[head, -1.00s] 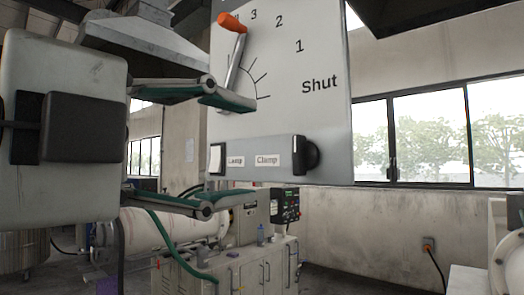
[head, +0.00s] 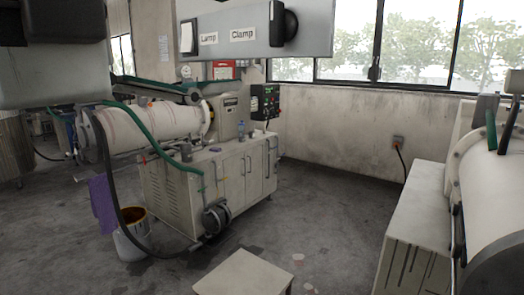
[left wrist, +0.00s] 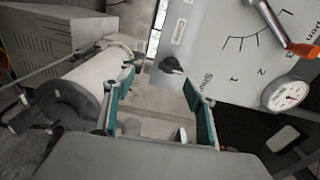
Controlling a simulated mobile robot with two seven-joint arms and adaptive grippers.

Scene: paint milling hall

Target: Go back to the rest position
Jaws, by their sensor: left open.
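My left gripper (left wrist: 160,76) is open, with nothing between its green-padded fingers. The grey control panel (head: 268,42) is at the top of the head view, cut off, with Lamp and Clamp labels and a black knob (head: 290,24). In the left wrist view the panel (left wrist: 215,45) lies beyond the right finger, with an orange-tipped lever (left wrist: 303,50) and a round gauge (left wrist: 288,95). My right gripper is not in view.
A mill with a white drum (head: 150,125) and cabinet (head: 228,172) stands at centre left, with a bucket (head: 133,240) beside it. A pale stool or table top (head: 245,275) is at the bottom. Another machine (head: 490,190) is at right. Floor between is open.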

